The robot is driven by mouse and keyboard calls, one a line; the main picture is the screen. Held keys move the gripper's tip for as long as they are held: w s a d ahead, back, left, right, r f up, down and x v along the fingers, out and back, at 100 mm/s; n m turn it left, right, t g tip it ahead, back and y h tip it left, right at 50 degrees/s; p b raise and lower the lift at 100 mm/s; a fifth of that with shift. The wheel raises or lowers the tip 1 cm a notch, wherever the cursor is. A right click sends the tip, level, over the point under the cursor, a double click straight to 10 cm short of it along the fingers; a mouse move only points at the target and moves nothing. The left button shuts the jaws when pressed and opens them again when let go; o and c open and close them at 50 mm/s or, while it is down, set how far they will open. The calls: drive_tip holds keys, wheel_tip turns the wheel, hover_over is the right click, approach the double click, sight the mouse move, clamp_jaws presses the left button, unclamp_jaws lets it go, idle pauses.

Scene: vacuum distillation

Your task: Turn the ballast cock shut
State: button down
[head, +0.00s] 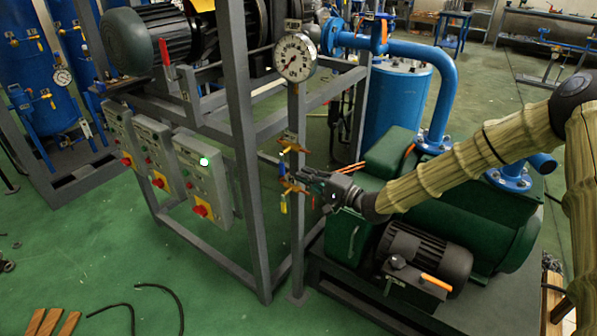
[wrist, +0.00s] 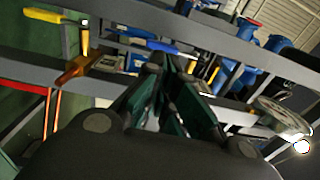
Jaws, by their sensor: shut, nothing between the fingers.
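Small brass cocks sit on the grey post below the round gauge in the head view. The upper brass fitting (head: 290,138) has a blue lever (head: 282,163) hanging below it. The lower brass fitting (head: 293,187) has a yellow lever (head: 284,204) hanging down. I cannot tell which one is the ballast cock. My gripper (head: 303,178) is shut and empty, close to the right of these levers. In the wrist view my closed fingers (wrist: 175,68) point toward the post; a brass fitting (wrist: 80,70), a yellow lever (wrist: 42,14) and a blue lever (wrist: 148,42) lie to their left. Contact is not clear.
The gauge (head: 295,57) is above the cocks on the post (head: 298,240). Control boxes (head: 203,178) with red-yellow knobs hang at the left. A green pump (head: 440,205) and motor (head: 425,255) stand under my arm.

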drive_tip(key=v, duration=0.9)
drive_tip(key=shift+d+b, duration=0.2)
drive_tip(key=shift+b, duration=0.25)
drive_tip(key=shift+s, duration=0.2)
drive_tip(key=s+f+n+g+h+p, duration=0.15)
drive_tip(key=s+f+h, duration=0.25)
drive_tip(key=s+f, duration=0.7)
drive_tip(key=s+f+n+g+h+p, duration=0.1)
drive_tip(key=s+f+g+h+p, duration=0.2)
drive_tip(key=s+f, duration=0.8)
drive_tip(key=s+d+f+n+g+h, duration=0.1)
drive_tip(key=s+d, duration=0.3)
drive_tip(key=s, duration=0.4)
drive_tip(key=s+d+f+n+g+h, duration=0.2)
drive_tip(key=s+d+f+g+h, duration=0.1)
drive_tip(key=s, duration=0.4)
drive_tip(key=s+d+f+n+g+h, duration=0.1)
drive_tip(key=s+d+f+g+h, duration=0.1)
drive_tip(key=s, duration=0.6)
drive_tip(key=d+f+h+p, duration=0.1)
drive_tip(key=d+f, duration=0.1)
drive_tip(key=d, duration=0.1)
drive_tip(key=shift+s+d+h, duration=0.15)
drive_tip(key=shift+s+h, duration=0.15)
drive_tip(key=shift+h, duration=0.1)
